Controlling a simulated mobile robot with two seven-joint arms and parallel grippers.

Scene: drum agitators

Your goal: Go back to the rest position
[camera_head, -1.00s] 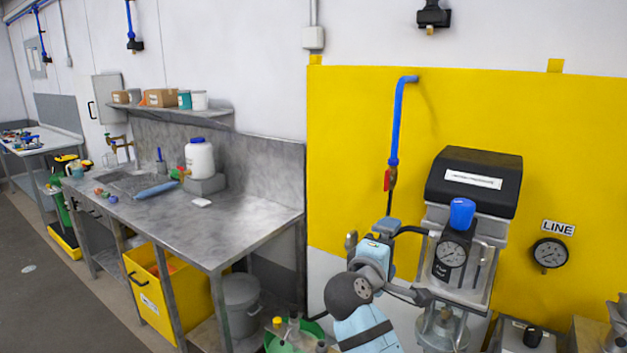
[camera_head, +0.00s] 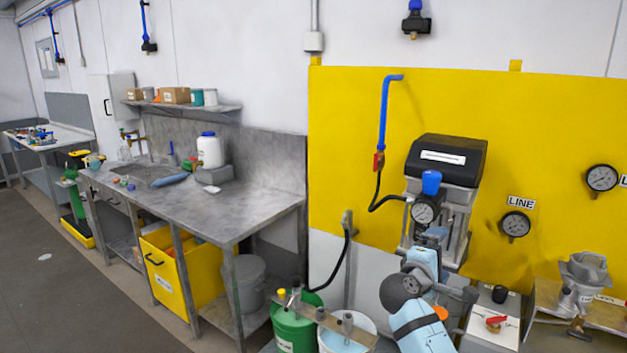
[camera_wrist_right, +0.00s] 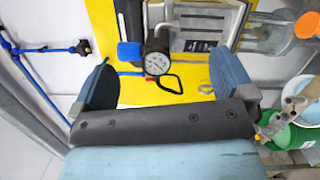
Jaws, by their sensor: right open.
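My right arm (camera_head: 422,325) rises from the bottom right of the head view, light blue with a dark grey round joint. My right gripper (camera_head: 432,238) is in front of the lower part of the wall unit with the black top (camera_head: 446,160), partly hidden by the arm. In the right wrist view the two fingers (camera_wrist_right: 165,85) stand wide apart with nothing between them. Beyond them are a gauge (camera_wrist_right: 157,63) and a blue knob (camera_wrist_right: 130,52). The gap between fingers and unit cannot be judged. My left gripper is not in view.
A green bucket (camera_head: 292,332) and a white bucket (camera_head: 347,340) stand left of my arm. A black hose (camera_head: 347,255) hangs on the wall. The steel bench (camera_head: 215,211) is left.

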